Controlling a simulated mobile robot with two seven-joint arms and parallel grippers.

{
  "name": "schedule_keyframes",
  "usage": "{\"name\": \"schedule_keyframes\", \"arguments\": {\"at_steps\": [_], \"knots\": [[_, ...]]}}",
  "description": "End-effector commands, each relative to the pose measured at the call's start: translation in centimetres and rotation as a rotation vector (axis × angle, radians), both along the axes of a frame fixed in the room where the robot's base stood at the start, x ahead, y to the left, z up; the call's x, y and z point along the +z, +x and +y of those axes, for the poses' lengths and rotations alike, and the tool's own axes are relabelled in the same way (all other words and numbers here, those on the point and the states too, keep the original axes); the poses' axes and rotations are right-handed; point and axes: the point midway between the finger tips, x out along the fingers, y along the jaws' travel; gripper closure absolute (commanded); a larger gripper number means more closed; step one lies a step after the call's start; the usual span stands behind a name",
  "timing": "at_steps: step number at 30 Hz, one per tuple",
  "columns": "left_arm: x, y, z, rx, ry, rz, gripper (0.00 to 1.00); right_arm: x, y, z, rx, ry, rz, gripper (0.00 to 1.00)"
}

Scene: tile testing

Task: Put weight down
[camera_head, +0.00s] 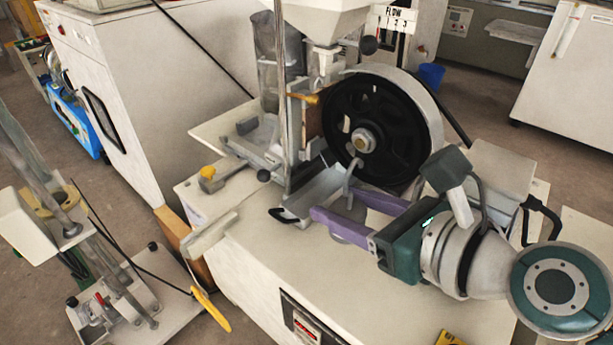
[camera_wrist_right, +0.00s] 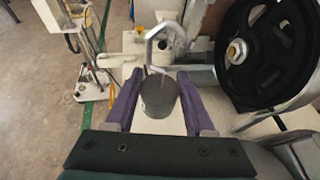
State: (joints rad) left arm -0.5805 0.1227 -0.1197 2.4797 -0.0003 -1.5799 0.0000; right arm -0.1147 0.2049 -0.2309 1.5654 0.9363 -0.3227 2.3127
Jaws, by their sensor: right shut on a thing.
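The weight (camera_head: 348,232) is a grey cylinder with a bent metal hook on top. It is upright between the purple fingers of my right gripper (camera_head: 338,204), mostly hidden by the nearer finger in the head view. The wrist view shows the weight (camera_wrist_right: 159,97) with a finger on each side, and its hook rising beyond them. My right gripper (camera_wrist_right: 157,100) is shut on it, over the white top of the testing machine (camera_head: 275,255). I cannot tell whether the weight's underside touches that top. My left gripper is not in view.
A large black wheel (camera_head: 342,115) with a pale rim stands just behind the weight. A metal tray (camera_head: 317,190) lies left of it. The machine top in front is mostly clear. A yellow-handled tool (camera_head: 212,310) sticks out at the machine's left edge.

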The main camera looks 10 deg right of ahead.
Motion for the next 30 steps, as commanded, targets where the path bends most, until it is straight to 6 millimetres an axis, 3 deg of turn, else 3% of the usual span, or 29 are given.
{"name": "schedule_keyframes", "arguments": {"at_steps": [1, 3, 14, 20, 30], "knots": [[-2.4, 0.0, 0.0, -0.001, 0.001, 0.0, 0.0, -2.5, 0.1, 0.0, 0.002, -0.002, -0.004, 1.0], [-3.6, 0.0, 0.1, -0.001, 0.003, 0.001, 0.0, -4.0, 0.1, 0.0, 0.001, 0.0, -0.004, 1.0], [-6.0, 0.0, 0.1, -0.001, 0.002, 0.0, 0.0, -6.8, 0.1, 0.0, -0.001, 0.001, -0.004, 1.0], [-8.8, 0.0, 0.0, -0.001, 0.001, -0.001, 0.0, -10.1, 0.1, 0.0, -0.001, 0.001, -0.004, 1.0], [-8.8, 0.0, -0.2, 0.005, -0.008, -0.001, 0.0, -10.2, 0.1, 0.0, -0.002, 0.002, -0.005, 1.0]]}}
